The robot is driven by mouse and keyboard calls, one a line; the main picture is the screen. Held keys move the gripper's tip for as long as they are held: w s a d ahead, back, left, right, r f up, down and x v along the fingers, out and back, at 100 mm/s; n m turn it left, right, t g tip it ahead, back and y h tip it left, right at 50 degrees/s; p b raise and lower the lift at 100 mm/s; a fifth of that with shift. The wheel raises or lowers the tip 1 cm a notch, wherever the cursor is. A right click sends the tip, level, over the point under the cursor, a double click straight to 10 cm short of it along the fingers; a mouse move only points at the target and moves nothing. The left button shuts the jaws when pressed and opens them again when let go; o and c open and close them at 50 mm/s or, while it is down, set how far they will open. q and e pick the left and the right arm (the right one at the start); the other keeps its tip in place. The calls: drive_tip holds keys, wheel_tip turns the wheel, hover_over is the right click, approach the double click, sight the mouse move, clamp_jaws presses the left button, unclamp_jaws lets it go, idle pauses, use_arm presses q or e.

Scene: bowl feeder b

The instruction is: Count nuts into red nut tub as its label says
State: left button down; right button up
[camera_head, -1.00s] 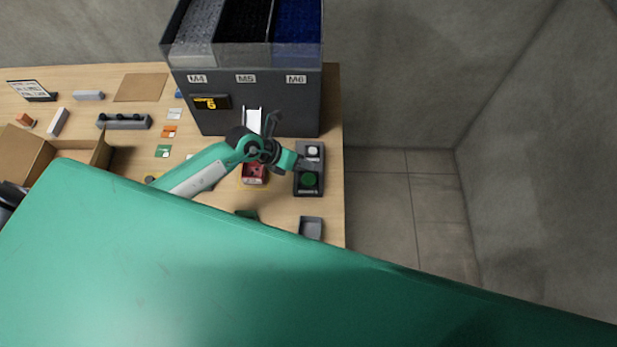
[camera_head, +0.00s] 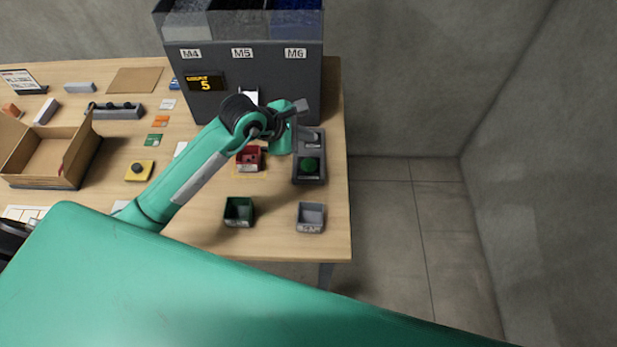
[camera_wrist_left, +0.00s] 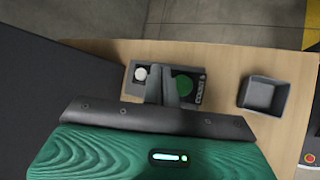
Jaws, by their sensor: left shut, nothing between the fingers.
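The red nut tub (camera_head: 247,163) sits in a yellow outline below the feeder's pale chute (camera_head: 249,97); its contents and label are unreadable. The grey feeder (camera_head: 285,90) has M4, M5 and M6 bins, and its display (camera_head: 206,84) reads 5. A dark button box (camera_head: 297,173) stands right of the tub, with a green button (camera_head: 308,165) and a white button (camera_wrist_left: 140,74). My left gripper (camera_wrist_left: 164,85) is shut and empty above the box, its fingertips between the buttons in the wrist view; contact cannot be told. My right gripper is not in view.
A green tub (camera_head: 238,212) and a grey tub (camera_head: 310,218) stand near the table's front edge. The table ends right of the button box.

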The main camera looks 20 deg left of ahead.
use_arm(q)
drive_tip(key=shift+r, duration=0.15)
idle(0.3)
drive_tip(key=b, duration=0.5)
hover_over(305, 166)
wheel_tip(305, 166, down, 8)
drive_tip(key=shift+f, duration=0.1)
drive_tip(key=shift+f+b, duration=0.3)
drive_tip(key=shift+f, duration=0.1)
drive_tip(key=shift+r, duration=0.1)
idle(1.3)
